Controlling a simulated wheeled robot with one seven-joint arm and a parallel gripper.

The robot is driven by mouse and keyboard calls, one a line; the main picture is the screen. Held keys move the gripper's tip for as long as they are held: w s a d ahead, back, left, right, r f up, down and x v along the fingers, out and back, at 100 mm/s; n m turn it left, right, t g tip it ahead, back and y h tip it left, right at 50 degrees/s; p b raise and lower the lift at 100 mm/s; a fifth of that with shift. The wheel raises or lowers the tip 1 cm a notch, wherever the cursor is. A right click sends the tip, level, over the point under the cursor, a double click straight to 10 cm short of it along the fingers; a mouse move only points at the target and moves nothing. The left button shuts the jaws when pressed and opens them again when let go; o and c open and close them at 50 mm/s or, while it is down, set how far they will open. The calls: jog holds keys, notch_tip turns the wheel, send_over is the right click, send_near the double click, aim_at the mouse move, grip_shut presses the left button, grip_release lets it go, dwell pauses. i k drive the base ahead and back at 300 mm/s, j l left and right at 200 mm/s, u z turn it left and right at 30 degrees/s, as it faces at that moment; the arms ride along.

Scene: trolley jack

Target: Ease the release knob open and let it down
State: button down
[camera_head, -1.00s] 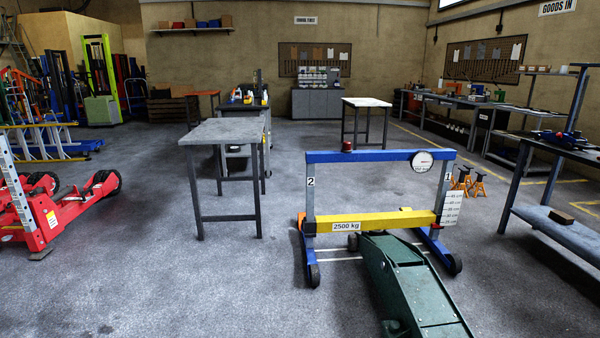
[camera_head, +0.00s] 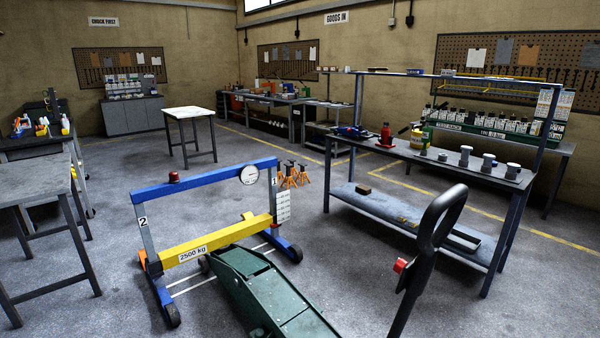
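The green trolley jack (camera_head: 268,292) stands low in the centre, its front end at the yellow beam (camera_head: 215,240) marked 2500 kg. I cannot tell whether its saddle touches the beam. The beam sits between the posts of a blue wheeled frame (camera_head: 205,182) with a round dial (camera_head: 249,174) and a scale card (camera_head: 283,205). A black handle with a looped grip (camera_head: 437,215) rises at the lower right. A small red knob (camera_head: 400,265) is on its left side. The foot of the handle is cut off by the lower edge. My gripper is not in view.
A workbench (camera_head: 425,162) with cans and bottles stands behind the handle to the right. Orange axle stands (camera_head: 294,175) stand behind the frame. A grey table (camera_head: 35,190) is at the left. Floor is clear between the frame and the bench.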

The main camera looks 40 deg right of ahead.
aim_at(399, 266)
jog(key=i+z, duration=0.1)
jog(key=z, duration=0.8)
jog(key=i+j+z, duration=0.45)
jog(key=j+z, duration=0.15)
jog(key=i+j+z, duration=0.15)
jog(key=j+z, duration=0.15)
jog(key=j, duration=0.2)
jog(key=i+j, duration=0.15)
jog(key=j, duration=0.25)
jog(key=i+j, duration=0.1)
jog(key=j, duration=0.3)
